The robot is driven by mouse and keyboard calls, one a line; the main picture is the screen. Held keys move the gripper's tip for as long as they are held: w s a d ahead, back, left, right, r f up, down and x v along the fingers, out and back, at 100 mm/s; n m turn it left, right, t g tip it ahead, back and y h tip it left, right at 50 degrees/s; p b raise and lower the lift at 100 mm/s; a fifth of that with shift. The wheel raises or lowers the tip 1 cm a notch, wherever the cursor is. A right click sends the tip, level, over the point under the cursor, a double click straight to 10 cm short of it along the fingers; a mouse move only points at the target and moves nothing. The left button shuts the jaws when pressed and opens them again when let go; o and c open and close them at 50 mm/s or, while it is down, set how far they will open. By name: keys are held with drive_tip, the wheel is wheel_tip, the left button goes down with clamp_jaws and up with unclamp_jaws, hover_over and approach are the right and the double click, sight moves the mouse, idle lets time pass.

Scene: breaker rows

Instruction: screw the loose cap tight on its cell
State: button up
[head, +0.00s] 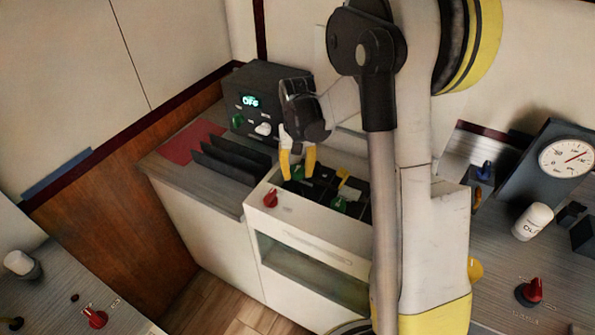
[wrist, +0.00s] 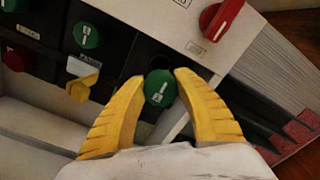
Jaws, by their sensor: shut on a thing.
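A green cap (wrist: 160,88) with a pale mark on its face sits between the yellow fingers of my gripper (wrist: 160,80) in the wrist view. My gripper is shut on it. In the head view my gripper (head: 297,172) points down over the left end of the black cell row in the white cabinet. A second green cap (wrist: 86,35) is on a neighbouring cell; a green cap also shows in the head view (head: 338,204). A yellow cap (wrist: 83,87) looks tilted. How the held cap meets its cell is hidden.
A red knob (wrist: 221,17) is on the white cabinet top, close to my fingers; it also shows in the head view (head: 270,198). A black box with a lit display (head: 250,101) stands behind. Dark upright plates (head: 232,160) stand to the left. A gauge (head: 567,158) is far right.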

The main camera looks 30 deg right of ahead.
sight(298, 169)
drive_tip(key=shift+f+b, duration=1.75)
drive_tip(key=shift+f, duration=0.7)
drive_tip(key=shift+f+b, duration=1.1)
drive_tip(key=shift+f, duration=0.05)
drive_tip(key=o, duration=1)
wheel_tip(298, 169, up, 12)
